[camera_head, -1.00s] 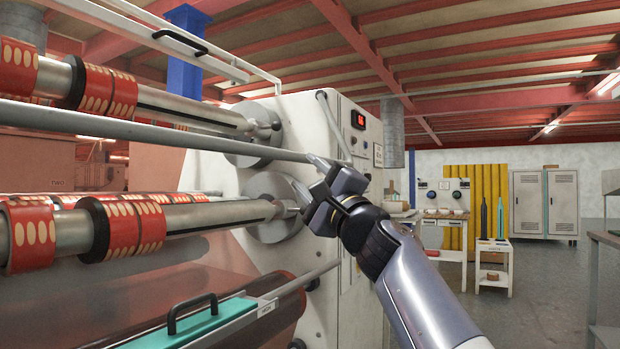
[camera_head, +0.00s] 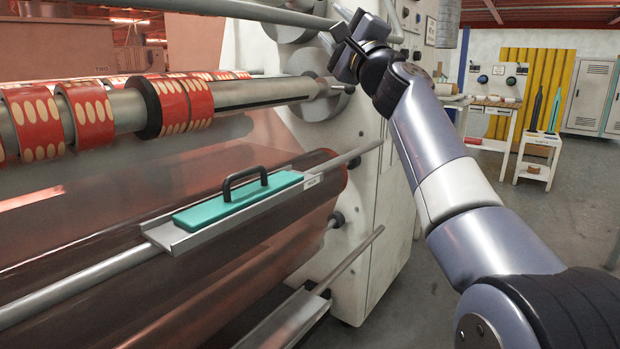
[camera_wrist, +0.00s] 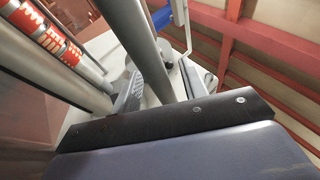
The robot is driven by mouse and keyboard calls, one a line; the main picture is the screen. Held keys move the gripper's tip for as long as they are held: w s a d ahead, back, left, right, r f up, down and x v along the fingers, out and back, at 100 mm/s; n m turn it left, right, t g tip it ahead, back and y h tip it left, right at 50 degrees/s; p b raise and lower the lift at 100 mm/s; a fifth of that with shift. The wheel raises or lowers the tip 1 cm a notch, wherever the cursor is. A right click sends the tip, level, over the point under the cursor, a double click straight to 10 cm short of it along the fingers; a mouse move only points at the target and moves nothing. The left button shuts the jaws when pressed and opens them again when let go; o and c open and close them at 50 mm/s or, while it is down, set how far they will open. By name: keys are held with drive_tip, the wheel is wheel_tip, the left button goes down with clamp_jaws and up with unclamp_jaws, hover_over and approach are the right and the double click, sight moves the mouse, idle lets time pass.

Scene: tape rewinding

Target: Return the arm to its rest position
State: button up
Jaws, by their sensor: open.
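My arm reaches up from the lower right of the head view. My gripper (camera_head: 338,27) is open, near the right end of the upper grey bar and in front of the machine's white side panel (camera_head: 375,160). No object shows between its fingers. In the wrist view my gripper (camera_wrist: 150,75) has its fingers apart, with a grey bar running up behind them. I cannot tell whether the fingers touch the bar.
The rewinder's lower shaft (camera_head: 240,95) carries several red label rolls (camera_head: 85,112). A teal block with a black handle (camera_head: 235,200) rests on a metal ledge. Behind stand a small white cart (camera_head: 537,160) and a workbench (camera_head: 490,110). Open floor lies to the right.

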drive_tip(key=p+x, duration=0.1)
drive_tip(key=x, duration=0.1)
drive_tip(key=shift+w+a+r, duration=0.1)
drive_tip(key=shift+w+r, duration=0.1)
drive_tip(key=shift+w, duration=0.05)
drive_tip(key=shift+s, duration=0.15)
drive_tip(key=shift+d, duration=0.2)
